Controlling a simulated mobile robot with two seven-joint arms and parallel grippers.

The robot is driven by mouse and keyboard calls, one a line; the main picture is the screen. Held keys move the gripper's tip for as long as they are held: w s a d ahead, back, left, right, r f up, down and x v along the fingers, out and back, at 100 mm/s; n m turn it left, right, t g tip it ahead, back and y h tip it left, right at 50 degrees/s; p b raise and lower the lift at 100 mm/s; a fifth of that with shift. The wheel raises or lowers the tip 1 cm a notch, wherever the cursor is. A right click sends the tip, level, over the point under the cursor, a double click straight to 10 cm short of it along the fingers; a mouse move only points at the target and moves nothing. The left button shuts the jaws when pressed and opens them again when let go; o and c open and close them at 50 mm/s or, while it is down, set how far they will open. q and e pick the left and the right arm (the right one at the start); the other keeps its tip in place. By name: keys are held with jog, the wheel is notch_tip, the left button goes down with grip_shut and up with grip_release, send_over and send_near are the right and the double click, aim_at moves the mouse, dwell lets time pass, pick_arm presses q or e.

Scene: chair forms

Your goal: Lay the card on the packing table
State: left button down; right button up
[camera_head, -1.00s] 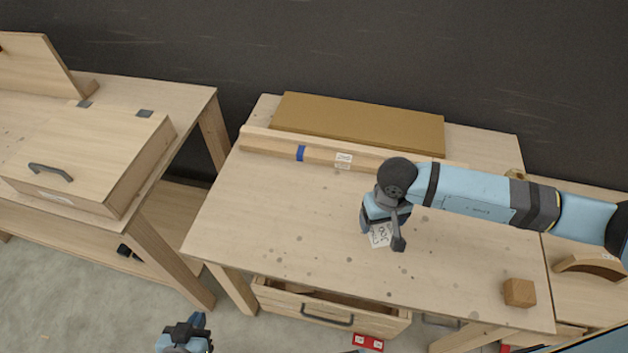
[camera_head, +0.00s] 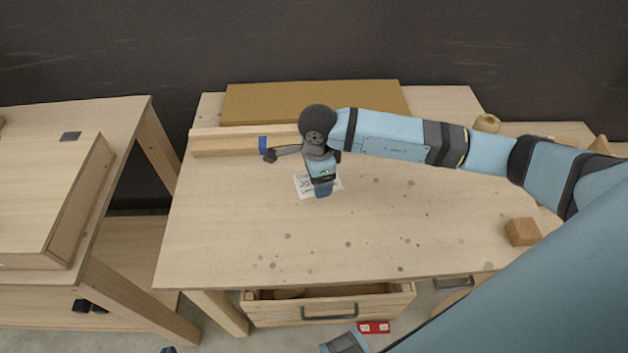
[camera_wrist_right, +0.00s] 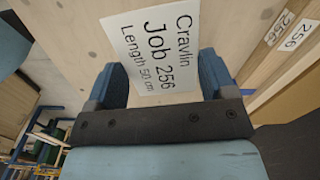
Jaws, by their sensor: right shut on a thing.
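The white card (camera_head: 303,185) is in my right gripper (camera_head: 322,190), over the back left part of the packing table (camera_head: 260,235). In the right wrist view the card (camera_wrist_right: 155,40) lies between the two blue fingers (camera_wrist_right: 165,85) and reads "Cravlin Job 256 Length 50 cm". My right gripper is shut on it. I cannot tell whether the card touches the tabletop.
A wooden beam (camera_head: 225,143) with a blue band lies along the back, before a brown board (camera_head: 250,103). Labels marked 256 (camera_wrist_right: 297,34) show in the wrist view. A wooden block (camera_head: 522,232) sits at right. An open drawer (camera_head: 385,300) is below. The table's front middle is clear.

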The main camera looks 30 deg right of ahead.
jog(key=m, duration=0.1)
jog(key=w+f+m+b, duration=0.1)
jog(key=m, duration=0.1)
jog(key=m+b, duration=0.1)
jog(key=m, duration=0.1)
jog(key=shift+w+d+f, duration=0.15)
jog(key=shift+w+f, duration=0.15)
jog(key=shift+f, duration=0.05)
jog(key=m, duration=0.2)
jog(key=w+m+b, duration=0.1)
jog(key=m, duration=0.1)
jog(key=shift+d+f, duration=0.1)
jog(key=shift+f, duration=0.1)
jog(key=m, duration=0.1)
jog(key=m+b, duration=0.1)
jog(key=shift+w+d+m, duration=0.1)
jog(key=shift+w+m, duration=0.1)
jog(key=shift+m, duration=0.1)
jog(key=shift+f+b, duration=0.7)
jog(key=shift+f, duration=0.25)
jog(key=shift+f+b, duration=0.5)
jog(key=shift+f, duration=0.65)
jog(key=shift+f+b, duration=0.35)
jog(key=shift+b, duration=0.05)
